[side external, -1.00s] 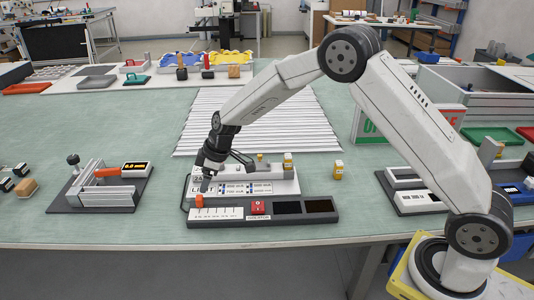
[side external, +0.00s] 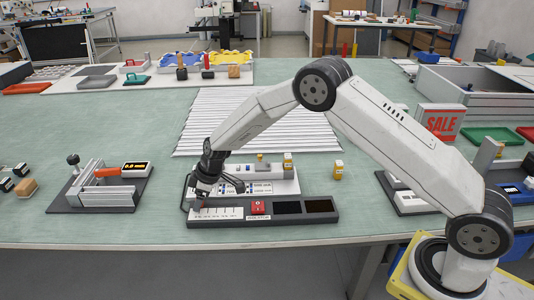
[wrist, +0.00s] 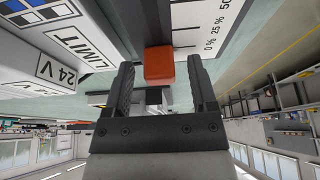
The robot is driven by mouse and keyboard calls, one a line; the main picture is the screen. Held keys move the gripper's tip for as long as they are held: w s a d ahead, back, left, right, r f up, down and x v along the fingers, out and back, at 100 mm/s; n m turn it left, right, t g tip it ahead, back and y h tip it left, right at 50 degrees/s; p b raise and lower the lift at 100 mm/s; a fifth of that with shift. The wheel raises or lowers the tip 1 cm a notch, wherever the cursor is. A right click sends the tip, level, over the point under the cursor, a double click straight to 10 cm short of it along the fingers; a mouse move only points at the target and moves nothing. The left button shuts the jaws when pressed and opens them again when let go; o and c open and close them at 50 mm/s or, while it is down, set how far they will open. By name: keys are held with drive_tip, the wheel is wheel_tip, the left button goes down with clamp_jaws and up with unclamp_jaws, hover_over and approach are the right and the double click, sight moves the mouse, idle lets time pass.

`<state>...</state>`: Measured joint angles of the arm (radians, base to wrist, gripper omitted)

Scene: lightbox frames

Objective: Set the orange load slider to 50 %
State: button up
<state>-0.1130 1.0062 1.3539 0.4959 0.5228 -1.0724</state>
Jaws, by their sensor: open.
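The orange slider knob (wrist: 159,65) shows in the wrist view, between the two fingers of my gripper (wrist: 160,78). My gripper is open, with a visible gap between each finger and the knob. The white scale (wrist: 207,28) with 0 %, 25 % and 50 marks lies to the right of the knob, which is near the 0 % end. In the side view my gripper (side external: 198,197) is down at the left end of the dark control panel (side external: 290,219), and it hides the knob there.
A white box with 24 V and LIMIT labels (wrist: 70,42) stands close behind the slider. A grey fixture (side external: 105,190) is to the left, with bare green table between.

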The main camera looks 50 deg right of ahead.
clamp_jaws()
idle(1.5)
